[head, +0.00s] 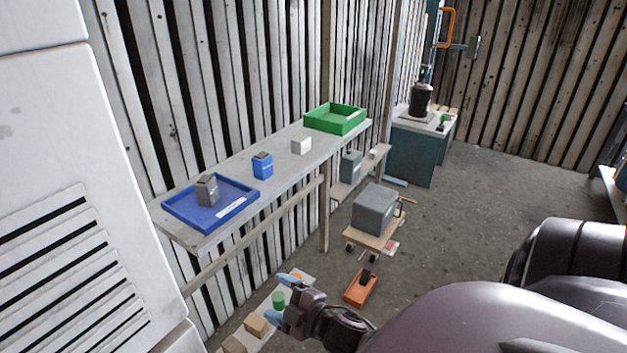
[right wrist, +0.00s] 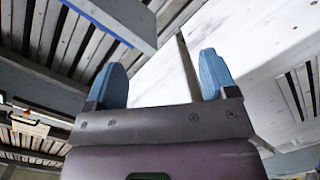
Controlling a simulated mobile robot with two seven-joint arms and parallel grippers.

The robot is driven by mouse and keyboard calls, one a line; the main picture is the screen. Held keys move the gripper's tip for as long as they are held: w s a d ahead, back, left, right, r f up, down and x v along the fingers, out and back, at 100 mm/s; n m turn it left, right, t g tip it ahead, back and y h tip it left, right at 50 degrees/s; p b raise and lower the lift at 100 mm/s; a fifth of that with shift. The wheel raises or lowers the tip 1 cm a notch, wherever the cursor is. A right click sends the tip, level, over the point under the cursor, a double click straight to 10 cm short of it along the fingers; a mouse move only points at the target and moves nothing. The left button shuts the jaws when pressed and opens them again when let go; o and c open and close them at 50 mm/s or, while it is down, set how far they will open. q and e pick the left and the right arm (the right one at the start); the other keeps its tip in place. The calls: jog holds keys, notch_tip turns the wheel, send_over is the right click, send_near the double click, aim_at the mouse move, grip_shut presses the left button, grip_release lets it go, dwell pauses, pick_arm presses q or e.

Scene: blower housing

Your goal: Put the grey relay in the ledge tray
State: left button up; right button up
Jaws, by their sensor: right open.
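A grey relay-like block (head: 207,190) with a darker top stands in the blue tray (head: 178,211) at the near end of the wall shelf. A green tray (head: 335,119) sits at the far end of the same shelf and looks empty. I cannot tell which tray is the ledge tray. My right gripper (head: 277,298) is low, below and to the right of the blue tray, apart from the shelf. In the right wrist view its blue fingers (right wrist: 162,78) are spread with nothing between them. My left gripper is out of view.
A blue block (head: 263,166) and a white block (head: 301,146) stand on the shelf (head: 240,205) between the trays. Below are a cart with a grey box (head: 374,208), an orange item (head: 360,287) and a low board with small blocks (head: 256,325). A white cabinet (head: 85,180) fills the left.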

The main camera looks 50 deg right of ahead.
jog(key=s+a+f+m+g, duration=0.1)
jog(key=s+f+m+g, duration=0.1)
jog(key=s+f+m, duration=0.3)
jog(key=s+a+f+m+g+h, duration=0.1)
jog(key=s+a+f+m+g, duration=0.1)
jog(key=s+f+m, duration=0.3)
jog(key=s+g, duration=0.1)
jog(key=s, duration=0.1)
jog(key=shift+s+a+f+m+g+h, duration=0.3)
jog(key=shift+s, duration=0.05)
jog(key=shift+c, duration=0.3)
